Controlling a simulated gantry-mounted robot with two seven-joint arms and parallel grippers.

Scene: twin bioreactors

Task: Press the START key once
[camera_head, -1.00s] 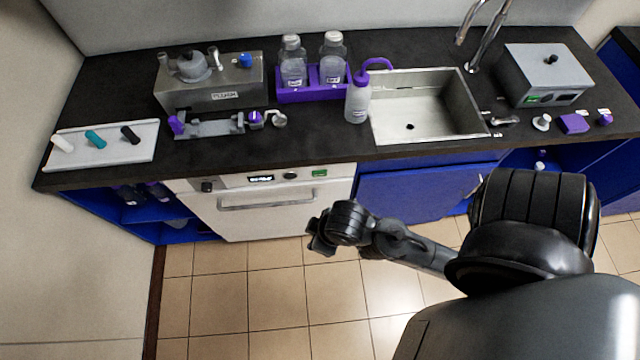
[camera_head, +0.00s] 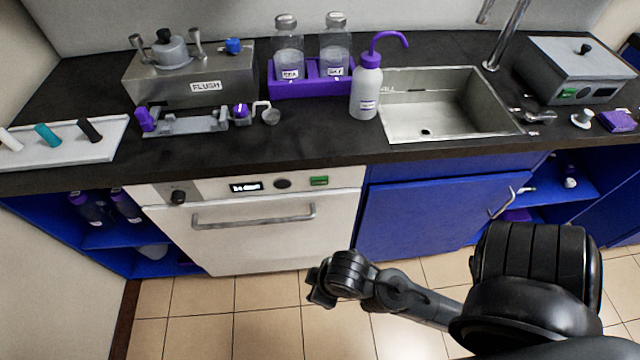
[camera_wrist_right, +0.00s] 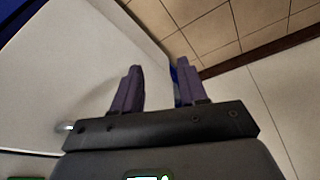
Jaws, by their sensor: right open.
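A small green key (camera_head: 319,181) is on the right of the front panel of a white appliance (camera_head: 270,240) under the counter. Its lettering is too small to read, so I cannot tell whether it says START. A lit display (camera_head: 246,187) and dark knobs sit left of it on the panel. My right gripper (camera_head: 320,283) is in front of the appliance's lower right, below the key and apart from it. In the right wrist view its two fingers (camera_wrist_right: 159,86) are spread with nothing between them, beside the pale appliance door (camera_wrist_right: 70,75). My left gripper is out of view.
The appliance has a bar handle (camera_head: 254,216) below the panel. A blue cabinet door (camera_head: 430,215) is to its right. On the counter are a FLUSH box (camera_head: 207,86), bottles in a purple rack (camera_head: 310,87), a sink (camera_head: 425,125) and a grey box (camera_head: 580,65) with another green patch. The floor in front is clear.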

